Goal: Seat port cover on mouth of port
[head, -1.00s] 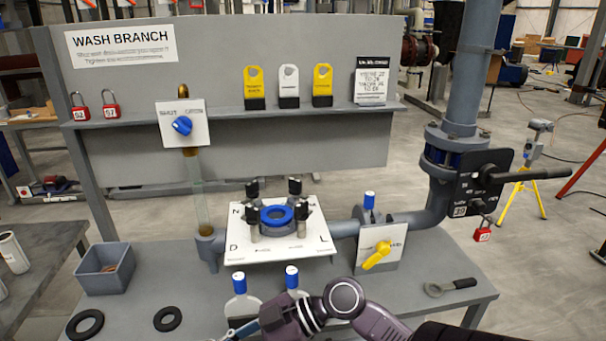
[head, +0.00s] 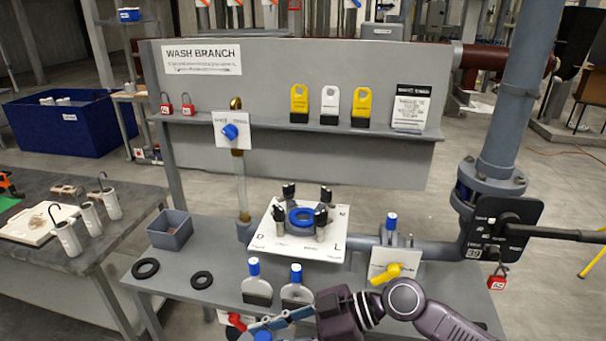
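The port (head: 302,216) is a ring-shaped fitting with a blue ring on top, among several dark upright knobs on a white lettered plate (head: 270,240) on the bench. I cannot make out a separate port cover, nor whether the blue ring is a cover or the mouth itself. My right arm comes in from the bottom right. Its gripper (head: 268,326) is low at the front edge of the bench, in front of the port and apart from it. Its fingertips are partly cut off and mixed with blue and red parts, so its grip is unclear. My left gripper is not in view.
Two black rings (head: 202,280) and a grey bin (head: 170,231) are at left. A yellow-handled valve (head: 388,271) is right of the plate, beside a large vertical pipe (head: 511,100) with a black lever.

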